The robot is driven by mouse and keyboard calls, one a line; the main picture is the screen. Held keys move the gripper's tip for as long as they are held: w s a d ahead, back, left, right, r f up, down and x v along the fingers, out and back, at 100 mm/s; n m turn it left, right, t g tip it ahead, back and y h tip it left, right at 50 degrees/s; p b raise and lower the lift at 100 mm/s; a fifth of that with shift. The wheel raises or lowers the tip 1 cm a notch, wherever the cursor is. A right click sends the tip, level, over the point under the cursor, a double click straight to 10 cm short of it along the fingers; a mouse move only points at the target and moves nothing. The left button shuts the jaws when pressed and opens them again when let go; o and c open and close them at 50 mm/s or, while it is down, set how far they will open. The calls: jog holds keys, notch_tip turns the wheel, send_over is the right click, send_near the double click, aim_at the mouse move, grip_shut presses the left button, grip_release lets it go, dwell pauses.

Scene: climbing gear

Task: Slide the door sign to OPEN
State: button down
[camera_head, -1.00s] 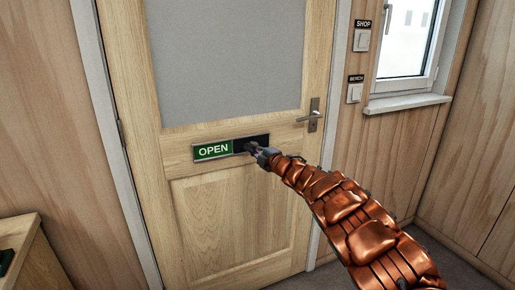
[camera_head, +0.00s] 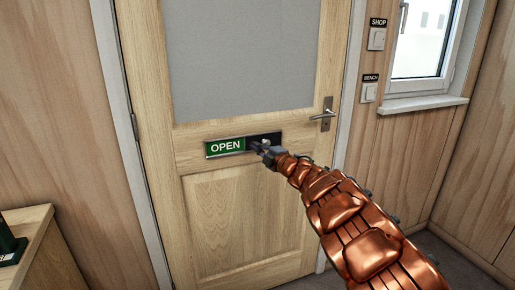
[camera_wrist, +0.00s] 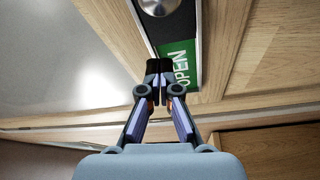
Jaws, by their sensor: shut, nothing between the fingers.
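The door sign (camera_head: 276,137) is a narrow dark-framed strip on the wooden door, below its grey panel. Its left part shows a green field with white OPEN (camera_head: 225,147); its right part is dark. In the wrist view, the green OPEN field (camera_wrist: 181,62) runs beside my fingertips, and a round silver knob (camera_wrist: 158,4) is at the top edge. My gripper (camera_head: 262,147) is shut and empty in front of the sign, near the right end of the green field. It also shows in the wrist view (camera_wrist: 160,68), covering part of the sign. I cannot tell whether it touches.
A metal door handle (camera_head: 324,114) is to the upper right of the sign. Switches labelled SHOP (camera_head: 377,39) and BENCH (camera_head: 369,92) are on the right wall, beside a window (camera_head: 422,40). A wooden cabinet (camera_head: 45,255) stands at lower left. Floor shows at lower right.

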jog(key=v, duration=0.7)
jog(key=shift+s+d, duration=0.25)
jog(key=shift+s, duration=0.1)
